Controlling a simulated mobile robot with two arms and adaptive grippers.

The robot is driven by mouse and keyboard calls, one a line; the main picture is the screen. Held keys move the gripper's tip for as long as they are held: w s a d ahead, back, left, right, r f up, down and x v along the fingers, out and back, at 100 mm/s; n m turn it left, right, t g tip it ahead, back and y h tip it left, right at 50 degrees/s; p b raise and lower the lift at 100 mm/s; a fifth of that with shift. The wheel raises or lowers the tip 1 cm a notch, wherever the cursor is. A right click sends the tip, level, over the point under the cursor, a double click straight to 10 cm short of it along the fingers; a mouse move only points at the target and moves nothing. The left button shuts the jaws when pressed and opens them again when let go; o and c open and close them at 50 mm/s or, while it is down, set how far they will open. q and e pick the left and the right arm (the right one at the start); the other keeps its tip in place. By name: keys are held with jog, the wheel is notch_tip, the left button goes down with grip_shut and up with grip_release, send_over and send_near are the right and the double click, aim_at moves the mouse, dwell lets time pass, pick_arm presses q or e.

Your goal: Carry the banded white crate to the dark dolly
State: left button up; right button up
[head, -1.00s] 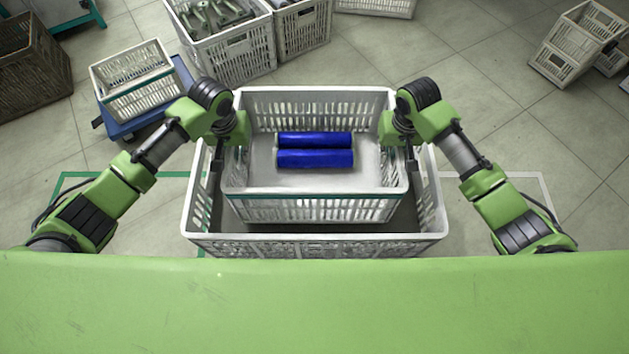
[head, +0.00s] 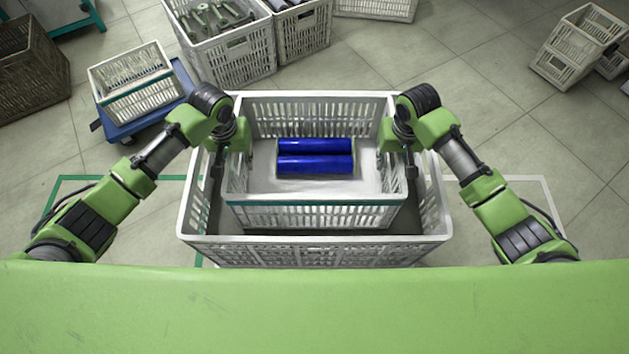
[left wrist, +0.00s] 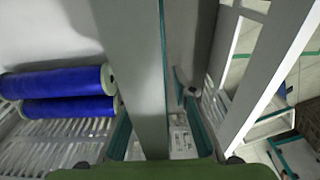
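A white crate with a teal band (head: 312,203) holds two blue rolls (head: 315,164). It sits inside the rim of a larger white crate (head: 312,241); whether it rests on that crate's floor is hidden. My left gripper (head: 232,157) straddles the banded crate's left wall, fingers apart on either side. In the left wrist view, the wall (left wrist: 135,80) runs between the spread fingers (left wrist: 165,138), with the blue rolls (left wrist: 60,85) to its left. My right gripper (head: 397,160) straddles the right wall, fingers apart. I see no dark dolly.
A blue dolly (head: 184,78) at left carries another teal-banded white crate (head: 135,101). A brown crate (head: 30,75) stands at far left. White crates (head: 236,58) with parts stand behind, others (head: 566,61) at far right. Floor at right is open.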

pick_arm(q)
jog(key=r, duration=0.4)
jog(key=s+r, duration=0.1)
jog(key=r, duration=0.6)
jog(key=shift+s+r, duration=0.2)
jog(key=shift+r, duration=0.25)
pick_arm(e)
jog(key=shift+r, duration=0.25)
jog(key=r, duration=0.3)
jog(key=s+r, duration=0.1)
jog(key=r, duration=0.7)
jog(key=shift+s+r, duration=0.2)
